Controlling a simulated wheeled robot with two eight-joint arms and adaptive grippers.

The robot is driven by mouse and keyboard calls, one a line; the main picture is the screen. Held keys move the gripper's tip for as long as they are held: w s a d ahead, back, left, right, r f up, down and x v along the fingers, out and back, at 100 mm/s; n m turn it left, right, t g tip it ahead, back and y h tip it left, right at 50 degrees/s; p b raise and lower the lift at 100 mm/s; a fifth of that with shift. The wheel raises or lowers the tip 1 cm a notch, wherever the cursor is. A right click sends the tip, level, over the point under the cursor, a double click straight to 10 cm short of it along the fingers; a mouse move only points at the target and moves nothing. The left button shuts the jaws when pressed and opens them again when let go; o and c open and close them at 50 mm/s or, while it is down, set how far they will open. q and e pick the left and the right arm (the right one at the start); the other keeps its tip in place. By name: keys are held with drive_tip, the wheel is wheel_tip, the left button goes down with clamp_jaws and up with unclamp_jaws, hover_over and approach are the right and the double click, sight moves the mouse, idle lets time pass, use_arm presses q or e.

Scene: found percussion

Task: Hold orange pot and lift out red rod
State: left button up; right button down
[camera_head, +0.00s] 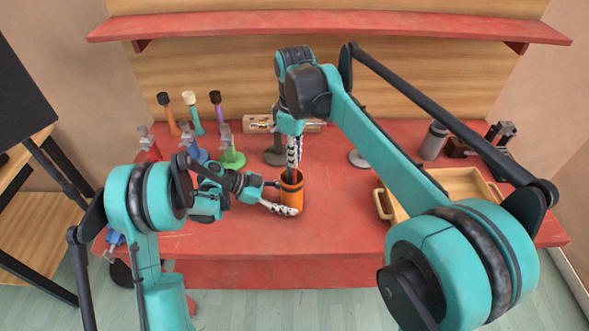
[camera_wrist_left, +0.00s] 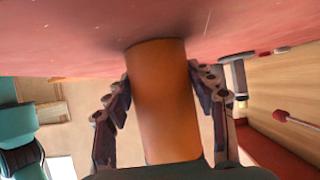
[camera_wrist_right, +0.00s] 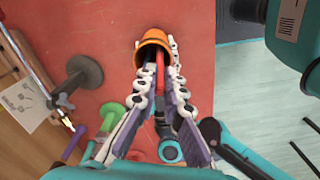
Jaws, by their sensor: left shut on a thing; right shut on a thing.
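The orange pot (camera_head: 292,194) stands upright on the red table. My left gripper (camera_head: 281,196) is shut on it from the left; in the left wrist view its fingers lie on both sides of the pot (camera_wrist_left: 163,100). My right gripper (camera_head: 293,160) points down from above, with its fingertips at the pot's mouth. In the right wrist view the red rod (camera_wrist_right: 160,70) stands between the right gripper's fingers (camera_wrist_right: 157,55), which are shut on it, and its lower end is inside the orange pot (camera_wrist_right: 152,36). The fingers hide the rod in the head view.
A wooden tray (camera_head: 384,204) with handles lies at the right. Several mallet-like things, including a green-based stand (camera_head: 232,158), are at the left. A grey cylinder (camera_head: 433,140) stands at the back right. A red shelf (camera_head: 330,25) spans the back wall. The table's front is clear.

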wheel_tip(320, 180, up, 12)
idle(0.3)
use_arm(q)
drive_tip(key=o, duration=1)
drive_tip(key=shift+c, duration=0.2)
